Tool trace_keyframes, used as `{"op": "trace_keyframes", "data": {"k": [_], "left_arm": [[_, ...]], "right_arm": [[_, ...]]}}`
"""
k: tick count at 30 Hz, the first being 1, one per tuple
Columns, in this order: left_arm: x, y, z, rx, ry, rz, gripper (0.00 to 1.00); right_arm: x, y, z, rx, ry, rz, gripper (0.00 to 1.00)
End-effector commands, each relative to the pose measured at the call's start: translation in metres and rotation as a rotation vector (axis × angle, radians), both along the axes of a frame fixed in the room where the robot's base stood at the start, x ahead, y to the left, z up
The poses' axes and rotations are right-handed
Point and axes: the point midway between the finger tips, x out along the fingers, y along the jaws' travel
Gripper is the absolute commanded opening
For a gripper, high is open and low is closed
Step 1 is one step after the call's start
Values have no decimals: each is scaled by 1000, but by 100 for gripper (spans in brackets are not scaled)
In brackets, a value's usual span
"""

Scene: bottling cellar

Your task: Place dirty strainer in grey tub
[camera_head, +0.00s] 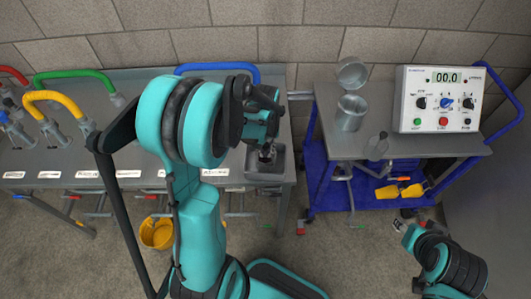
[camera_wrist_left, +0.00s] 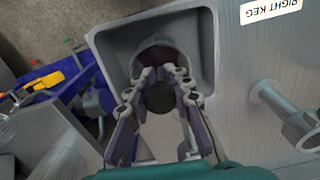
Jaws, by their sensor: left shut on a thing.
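The grey tub (camera_head: 251,176) is at the right end of the long metal bench. My left gripper (camera_head: 266,154) is directly over it, pointing down. In the left wrist view the tub's rim (camera_wrist_left: 210,60) surrounds the fingers. My left gripper (camera_wrist_left: 161,72) is shut on what looks like the strainer (camera_wrist_left: 165,50), a rounded grey piece with a dark brownish inside, within the tub's outline. The fingers hide part of it, and I cannot tell whether it touches the tub floor. My right gripper (camera_head: 402,228) is low at the right, away from the tub; its fingers are too small to read.
The bench (camera_head: 150,85) carries red, green, yellow and blue curved handles. A yellow bucket (camera_head: 157,233) stands on the floor below the bench.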

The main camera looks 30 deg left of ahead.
Motion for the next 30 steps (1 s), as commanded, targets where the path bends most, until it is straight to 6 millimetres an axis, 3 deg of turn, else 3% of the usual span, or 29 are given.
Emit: {"op": "trace_keyframes", "data": {"k": [12, 13, 15, 25, 30], "left_arm": [[0, 0, -10, 0, 0, 0, 0], [0, 0, -9, 0, 0, 0, 28], [0, 0, -8, 0, 0, 0, 42], [0, 0, -7, 0, 0, 0, 42], [0, 0, 14, 0, 0, 0, 42]], "right_arm": [[0, 0, -7, 0, 0, 0, 40], [0, 0, -5, 0, 0, 0, 40], [0, 0, -5, 0, 0, 0, 40], [0, 0, -3, 0, 0, 0, 40], [0, 0, 6, 0, 0, 0, 40]]}}
